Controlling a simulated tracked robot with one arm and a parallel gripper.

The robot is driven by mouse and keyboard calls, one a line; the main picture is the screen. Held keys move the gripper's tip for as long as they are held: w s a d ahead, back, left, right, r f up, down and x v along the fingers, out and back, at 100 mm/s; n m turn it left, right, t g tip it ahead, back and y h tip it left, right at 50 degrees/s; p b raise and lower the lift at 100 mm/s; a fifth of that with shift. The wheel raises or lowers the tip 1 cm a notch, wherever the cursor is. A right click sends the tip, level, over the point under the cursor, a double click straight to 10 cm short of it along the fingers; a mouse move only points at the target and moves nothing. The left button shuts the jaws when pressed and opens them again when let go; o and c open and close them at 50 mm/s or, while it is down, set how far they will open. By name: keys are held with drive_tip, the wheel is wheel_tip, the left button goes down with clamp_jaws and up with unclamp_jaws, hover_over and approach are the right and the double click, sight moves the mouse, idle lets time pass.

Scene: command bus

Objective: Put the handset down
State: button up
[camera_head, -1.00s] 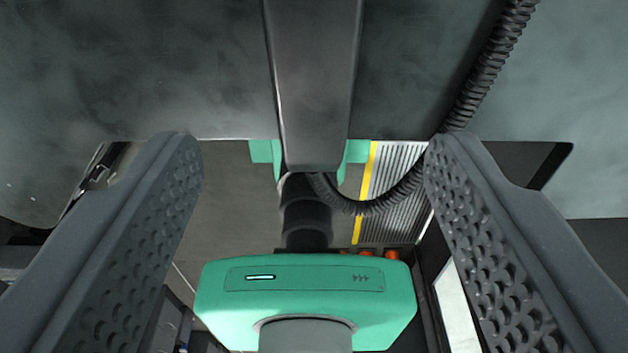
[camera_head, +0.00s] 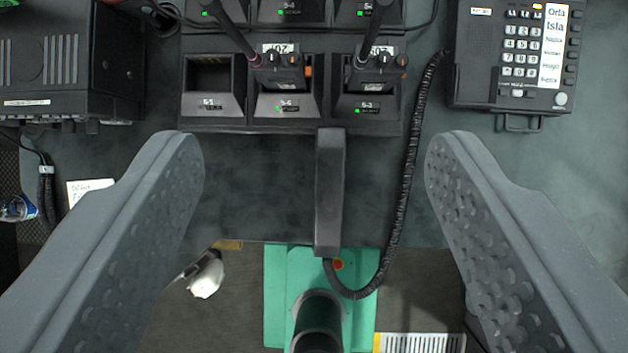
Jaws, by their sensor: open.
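The black handset (camera_head: 329,190) lies lengthwise on the dark grey desk (camera_head: 250,185). Its far end meets the front edge of the charger rack in the picture, and its near end reaches slightly past the desk's front edge. A coiled cord (camera_head: 408,170) loops from its near end, off the desk edge, and back up on the right. My gripper (camera_head: 314,145) is open and empty. Its two ridged grey fingers stand wide apart on either side of the handset, closer to the camera, and touch nothing that I can see.
A charger rack (camera_head: 290,125) with several radios stands at the back middle; its left front slot is empty. A desk phone (camera_head: 512,55) with a name list is at the back right. A black radio unit (camera_head: 60,60) and a paper note (camera_head: 88,188) are at the left.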

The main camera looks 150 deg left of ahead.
drive_tip(key=s+r+t, duration=0.4)
drive_tip(key=s+r, duration=0.1)
drive_tip(key=r, duration=0.7)
drive_tip(key=s+r+t, duration=0.4)
drive_tip(key=s+r, duration=0.1)
drive_tip(key=r, duration=0.8)
drive_tip(key=shift+a+r+t+h, duration=0.15)
drive_tip(key=shift+a+t+h, duration=0.15)
drive_tip(key=shift+a+h, duration=0.1)
